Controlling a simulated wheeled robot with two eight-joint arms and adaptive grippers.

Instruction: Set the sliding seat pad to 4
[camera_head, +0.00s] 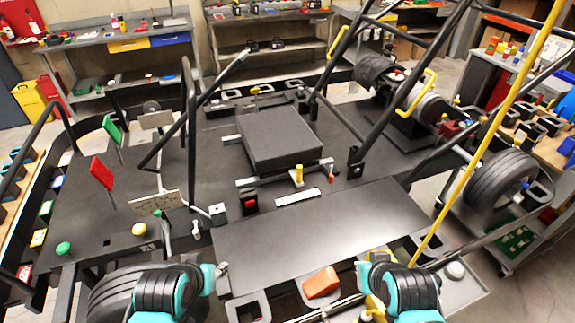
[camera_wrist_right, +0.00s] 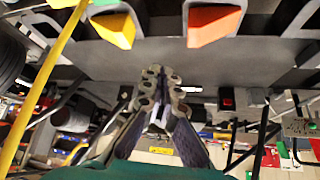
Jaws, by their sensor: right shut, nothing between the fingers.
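The seat pad (camera_head: 278,138) is a thick dark square cushion in the middle of the kart in the head view. Pale rails (camera_head: 262,180) show along its front edge. A yellow-topped peg (camera_head: 298,175) stands at the front rail. A white strip (camera_head: 298,197) lies in front of it; its marks are too small to read. My left gripper (camera_head: 221,271) is low in the head view, well short of the pad; its fingers are unclear. My right gripper (camera_wrist_right: 155,72) is shut and empty in the right wrist view, apart from the pad.
A flat dark panel (camera_head: 320,235) lies between my arms and the pad. An orange block (camera_head: 321,282) sits in a holder near my arms. A long yellow bar (camera_head: 490,130) and black frame tubes rise at the right. Red (camera_head: 102,172) and green flags stand at the left.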

